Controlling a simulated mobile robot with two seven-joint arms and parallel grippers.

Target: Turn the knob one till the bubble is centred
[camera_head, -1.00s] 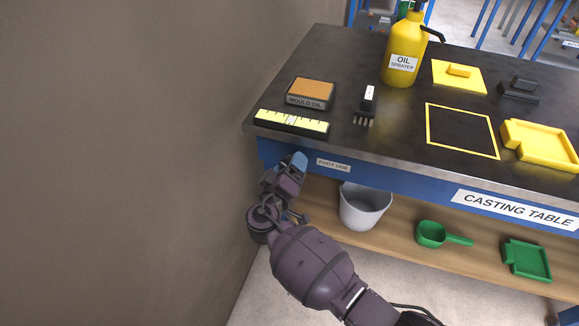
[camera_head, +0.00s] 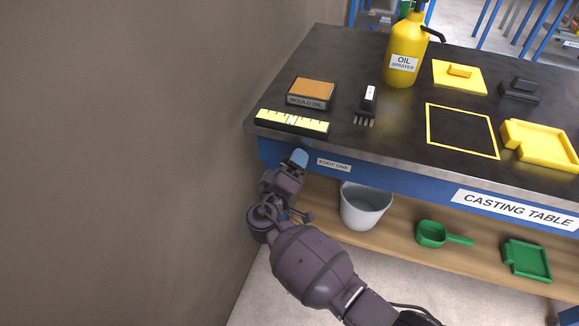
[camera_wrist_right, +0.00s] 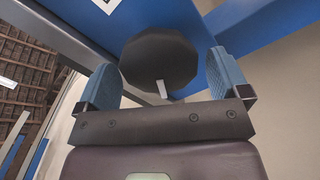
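The yellow level (camera_head: 291,122) lies along the table's front left edge. It has dark marks along it and a small pale spot near its middle; the bubble's exact place is too small to tell. Knob one, a dark round knob (camera_wrist_right: 160,62) with a pale mark on its lower face, shows in the right wrist view. In the head view it is hidden under the table edge, near the "FOOT ONE" label (camera_head: 333,165). My right gripper (camera_head: 297,158) is below that edge. Its blue fingers (camera_wrist_right: 166,80) are open, one on each side of the knob. My left gripper is out of view.
The casting table (camera_head: 330,148) holds a mould oil pad (camera_head: 312,92), a brush (camera_head: 367,105), an oil sprayer (camera_head: 404,50) and yellow pieces. A white bucket (camera_head: 362,206) and green scoop (camera_head: 432,234) are on the shelf below. A wall (camera_head: 130,160) stands close at left.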

